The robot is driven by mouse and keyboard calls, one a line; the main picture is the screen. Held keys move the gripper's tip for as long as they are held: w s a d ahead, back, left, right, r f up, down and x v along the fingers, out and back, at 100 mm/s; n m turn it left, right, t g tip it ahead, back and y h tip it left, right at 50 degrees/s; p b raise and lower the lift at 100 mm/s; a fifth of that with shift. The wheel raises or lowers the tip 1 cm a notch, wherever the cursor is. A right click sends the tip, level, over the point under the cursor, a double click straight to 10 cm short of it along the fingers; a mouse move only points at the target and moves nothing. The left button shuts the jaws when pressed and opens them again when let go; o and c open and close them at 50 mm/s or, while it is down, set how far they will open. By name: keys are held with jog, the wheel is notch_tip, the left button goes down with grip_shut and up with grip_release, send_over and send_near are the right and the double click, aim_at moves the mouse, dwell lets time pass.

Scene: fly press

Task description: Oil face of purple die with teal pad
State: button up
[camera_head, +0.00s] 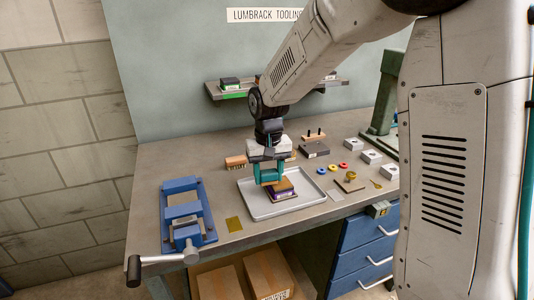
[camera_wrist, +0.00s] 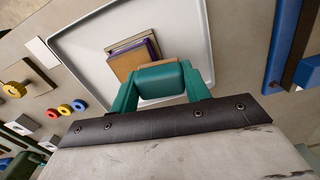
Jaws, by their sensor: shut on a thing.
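My gripper (camera_head: 269,172) has teal fingers and is shut on the teal pad, a teal block with a tan edge. In the wrist view the teal pad (camera_wrist: 160,82) sits between the fingertips. The purple die (camera_head: 284,194) lies in a pale grey tray, with a brown top face. In the wrist view the purple die (camera_wrist: 132,58) shows just beyond the pad, which hides part of it. The pad is over or right beside the die; I cannot tell whether they touch.
The grey tray (camera_head: 252,208) has a low rim. A blue vise-like fixture (camera_head: 184,212) with a handle stands at left. Yellow, red and blue rings (camera_head: 333,167), grey blocks (camera_head: 371,157) and a brass-knobbed piece (camera_head: 350,180) lie at right.

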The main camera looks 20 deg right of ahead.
jog(key=shift+d+r, duration=0.1)
jog(key=shift+r, duration=3.55)
